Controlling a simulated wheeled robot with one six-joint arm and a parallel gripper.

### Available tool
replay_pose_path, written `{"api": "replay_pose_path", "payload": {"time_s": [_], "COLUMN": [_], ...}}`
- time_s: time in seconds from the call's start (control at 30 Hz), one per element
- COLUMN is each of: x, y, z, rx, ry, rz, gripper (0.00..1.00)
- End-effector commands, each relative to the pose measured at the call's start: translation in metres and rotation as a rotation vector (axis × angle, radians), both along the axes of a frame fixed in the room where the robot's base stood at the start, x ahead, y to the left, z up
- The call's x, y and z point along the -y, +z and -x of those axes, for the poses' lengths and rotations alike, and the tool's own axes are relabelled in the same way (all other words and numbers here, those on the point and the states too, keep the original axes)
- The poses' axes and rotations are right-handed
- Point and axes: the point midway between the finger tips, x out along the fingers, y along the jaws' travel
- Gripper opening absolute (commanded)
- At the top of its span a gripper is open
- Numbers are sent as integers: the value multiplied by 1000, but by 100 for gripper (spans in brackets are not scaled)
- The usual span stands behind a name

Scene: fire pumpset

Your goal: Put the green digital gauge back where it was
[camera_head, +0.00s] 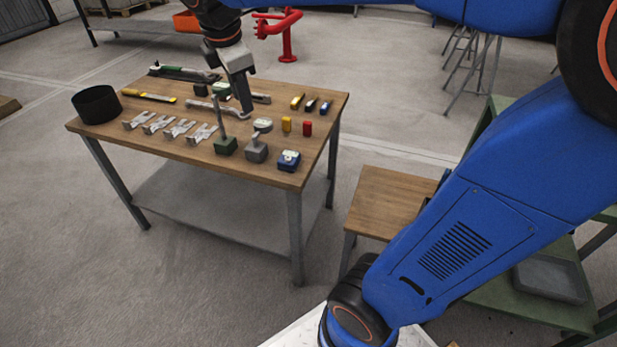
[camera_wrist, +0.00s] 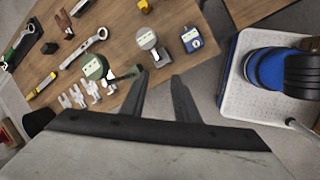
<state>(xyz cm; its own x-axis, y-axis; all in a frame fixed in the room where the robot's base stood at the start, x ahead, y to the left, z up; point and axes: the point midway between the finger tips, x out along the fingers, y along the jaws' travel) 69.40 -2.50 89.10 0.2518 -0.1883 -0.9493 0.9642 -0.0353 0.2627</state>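The green digital gauge (camera_head: 221,90) shows a green head with a pale face, which appears to top a thin post on a green base (camera_head: 226,145) on the wooden table. In the wrist view its green head (camera_wrist: 95,68) is left of my fingers. My gripper (camera_head: 246,110) is over the table, just right of the gauge head. In the wrist view my gripper's fingers (camera_wrist: 160,75) are apart with nothing between them. A grey gauge (camera_head: 256,150) and a blue gauge (camera_head: 289,160) stand to the right of the green base.
The table (camera_head: 180,152) also holds several metal brackets (camera_head: 168,127), a black cylinder (camera_head: 96,104), a yellow-handled tool (camera_head: 148,96), a yellow block (camera_head: 286,124) and a red block (camera_head: 307,129). A lower wooden stool (camera_head: 385,200) stands to the right. Its top is bare.

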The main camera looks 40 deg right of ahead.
Motion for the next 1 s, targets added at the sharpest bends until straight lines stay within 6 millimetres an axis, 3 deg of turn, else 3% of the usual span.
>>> {"api": "replay_pose_path", "payload": {"time_s": [0.03,0.3,0.6,0.8,1.0], "x": [9,34,45,45,45], "y": [-5,-46,-104,-126,-130], "z": [19,102,178,200,204], "rx": [26,146,240,266,269], "ry": [-92,-616,-1166,-1362,-1400], "rz": [-41,-281,-539,-633,-651], "gripper": [28,28,28,28,28]}}
